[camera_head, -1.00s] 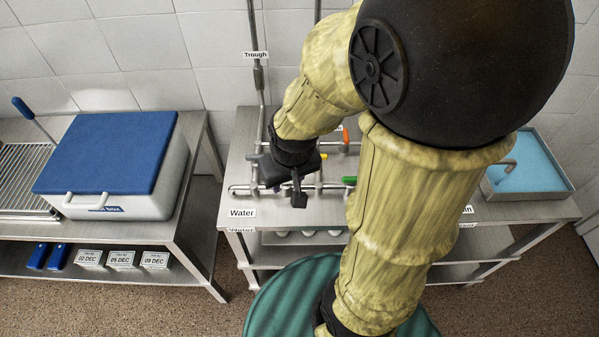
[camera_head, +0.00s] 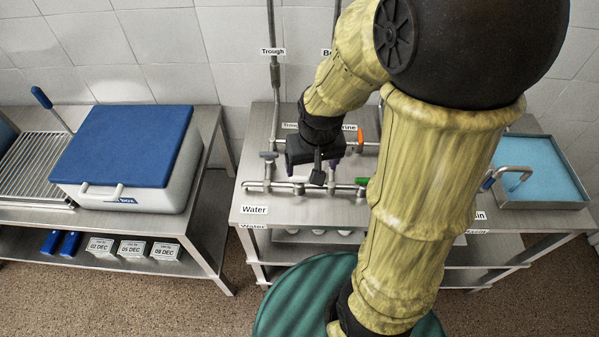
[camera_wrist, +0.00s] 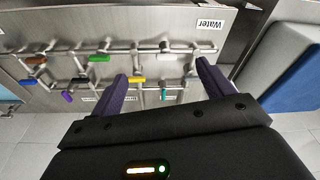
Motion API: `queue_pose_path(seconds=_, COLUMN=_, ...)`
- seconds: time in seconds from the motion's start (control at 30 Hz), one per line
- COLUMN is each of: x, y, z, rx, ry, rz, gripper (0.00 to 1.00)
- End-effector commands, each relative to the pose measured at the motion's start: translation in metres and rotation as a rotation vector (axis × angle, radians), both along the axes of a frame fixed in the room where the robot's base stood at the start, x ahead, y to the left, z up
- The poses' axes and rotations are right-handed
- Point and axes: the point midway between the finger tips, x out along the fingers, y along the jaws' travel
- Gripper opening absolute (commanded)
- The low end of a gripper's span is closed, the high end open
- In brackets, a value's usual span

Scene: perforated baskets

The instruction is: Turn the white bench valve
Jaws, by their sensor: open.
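A pale valve handle (camera_wrist: 164,46), which looks like the white bench valve, sits on the pipe close to the "Water" label (camera_wrist: 208,22) in the wrist view. In the head view a pale fitting at the front pipe (camera_head: 298,187) seems to be the same one, but its colour is hard to tell. My gripper (camera_head: 322,172) is above the bench pipes, pointing down. In the wrist view its two dark fingers stand wide apart, with my gripper (camera_wrist: 164,85) open and empty over the pipework. The pale valve lies beyond the fingertips, apart from them.
Other handles are close by: green (camera_wrist: 98,58), yellow (camera_wrist: 136,79), teal (camera_wrist: 163,93), purple (camera_wrist: 67,96) and orange (camera_head: 360,136). Vertical pipes rise behind. A blue-lidded box (camera_head: 125,145) stands on the left bench, a blue tray (camera_head: 540,170) at right.

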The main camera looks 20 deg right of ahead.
Motion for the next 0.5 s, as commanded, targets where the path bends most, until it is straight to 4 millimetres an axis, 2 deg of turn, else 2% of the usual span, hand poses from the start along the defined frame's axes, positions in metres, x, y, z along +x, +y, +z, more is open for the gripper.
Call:
queue_pose_path(seconds=0.1, x=0.036, y=0.0, z=0.003, rx=0.009, ry=0.054, rz=-0.064, gripper=0.8)
queue_pose_path(seconds=0.3, x=0.09, y=-0.001, z=-0.008, rx=0.023, ry=0.141, rz=-0.186, gripper=0.8)
queue_pose_path(seconds=0.4, x=0.106, y=-0.002, z=-0.015, rx=0.025, ry=0.17, rz=-0.228, gripper=0.8)
queue_pose_path(seconds=0.5, x=0.113, y=-0.003, z=-0.019, rx=0.026, ry=0.182, rz=-0.249, gripper=0.8)
